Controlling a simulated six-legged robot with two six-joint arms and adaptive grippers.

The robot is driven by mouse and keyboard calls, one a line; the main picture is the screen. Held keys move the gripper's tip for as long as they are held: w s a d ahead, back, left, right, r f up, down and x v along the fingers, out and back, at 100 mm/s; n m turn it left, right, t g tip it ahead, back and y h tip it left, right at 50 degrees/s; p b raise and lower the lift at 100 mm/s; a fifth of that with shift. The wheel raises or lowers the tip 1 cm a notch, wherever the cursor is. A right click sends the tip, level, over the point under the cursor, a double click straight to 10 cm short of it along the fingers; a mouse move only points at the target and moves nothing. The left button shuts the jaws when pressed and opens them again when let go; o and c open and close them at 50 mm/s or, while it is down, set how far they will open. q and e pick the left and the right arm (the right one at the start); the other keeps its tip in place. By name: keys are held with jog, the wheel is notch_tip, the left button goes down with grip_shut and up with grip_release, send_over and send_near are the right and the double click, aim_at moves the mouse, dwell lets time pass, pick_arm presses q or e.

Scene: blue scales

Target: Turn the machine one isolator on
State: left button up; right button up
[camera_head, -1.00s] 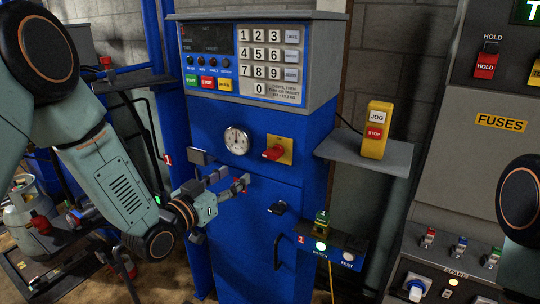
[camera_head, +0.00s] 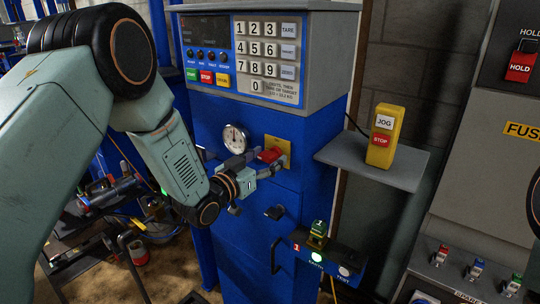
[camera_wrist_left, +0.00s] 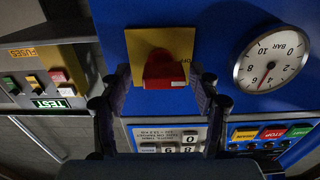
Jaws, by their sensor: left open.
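The isolator is a red rotary handle (camera_head: 268,155) on a yellow plate (camera_head: 284,146) on the blue machine's front. In the left wrist view the handle (camera_wrist_left: 164,70) stands out from its yellow plate (camera_wrist_left: 150,42), with part of the word OFF at its right side. My left gripper (camera_head: 265,164) is open at the handle. In the left wrist view its fingers (camera_wrist_left: 160,82) stand on either side of the red handle with gaps showing; contact cannot be seen. My right gripper is out of view.
A pressure gauge (camera_head: 235,139) sits left of the isolator. A keypad panel (camera_head: 268,62) is above, a black door handle (camera_head: 275,255) below. A shelf (camera_head: 390,168) with a yellow JOG/STOP box (camera_head: 384,136) juts out right. A small box with lit buttons (camera_head: 330,262) sits lower right.

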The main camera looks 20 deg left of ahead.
pick_arm(q)
jog(key=shift+w, duration=0.3)
jog(key=shift+w+a, duration=0.15)
jog(key=shift+a, duration=0.1)
jog(key=shift+d, duration=0.1)
jog(key=shift+d, duration=0.15)
jog(key=shift+c, duration=1.2)
jog(key=c, duration=0.9)
